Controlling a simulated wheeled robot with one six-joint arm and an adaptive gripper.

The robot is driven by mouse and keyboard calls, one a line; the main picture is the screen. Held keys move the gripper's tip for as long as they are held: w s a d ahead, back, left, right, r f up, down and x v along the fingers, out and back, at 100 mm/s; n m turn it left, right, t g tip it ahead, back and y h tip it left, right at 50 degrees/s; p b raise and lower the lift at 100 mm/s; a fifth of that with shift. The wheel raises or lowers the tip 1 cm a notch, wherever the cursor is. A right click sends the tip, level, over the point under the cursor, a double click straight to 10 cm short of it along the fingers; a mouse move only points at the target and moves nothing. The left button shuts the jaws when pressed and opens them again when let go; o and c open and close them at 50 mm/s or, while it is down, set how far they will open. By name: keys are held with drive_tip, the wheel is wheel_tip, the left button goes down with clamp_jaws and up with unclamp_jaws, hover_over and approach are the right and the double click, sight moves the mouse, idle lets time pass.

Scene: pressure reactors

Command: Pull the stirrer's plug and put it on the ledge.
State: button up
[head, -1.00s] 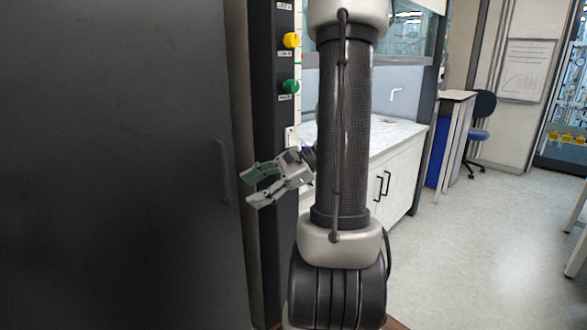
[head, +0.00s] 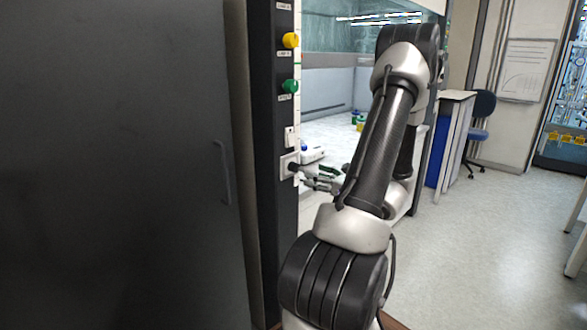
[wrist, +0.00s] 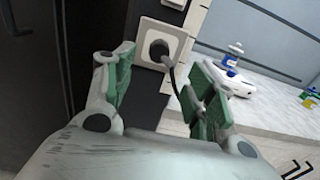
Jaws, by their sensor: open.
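The black plug (head: 293,167) sits in a white wall socket (head: 284,170) on the dark post, below a white switch. In the wrist view the plug (wrist: 159,50) shows between my two fingertips, seated in the socket plate (wrist: 144,38), with a dark cable hanging from it to the right. My gripper (head: 310,178) is open, just right of the plug and apart from it. In the wrist view my gripper (wrist: 160,75) has its green-padded fingers spread to either side of the plug. The white stirrer (head: 312,153) stands on the ledge (head: 335,137) behind, with a blue-capped bottle (wrist: 233,55) at it.
Yellow (head: 291,40) and green (head: 291,86) knobs stick out of the post above the socket. A dark cabinet door with a handle (head: 223,172) fills the left. Bare ledge surface lies right of the stirrer (wrist: 255,110); small green and yellow items (wrist: 309,99) stand farther right.

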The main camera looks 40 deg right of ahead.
sight(297, 168)
drive_tip(key=shift+w+a, duration=0.2)
drive_tip(key=shift+w, duration=2.05)
drive_tip(key=shift+w+a, duration=0.2)
drive_tip(key=shift+w, duration=2)
clamp_jaws()
drive_tip(key=s, duration=0.6)
drive_tip(key=shift+d, duration=0.25)
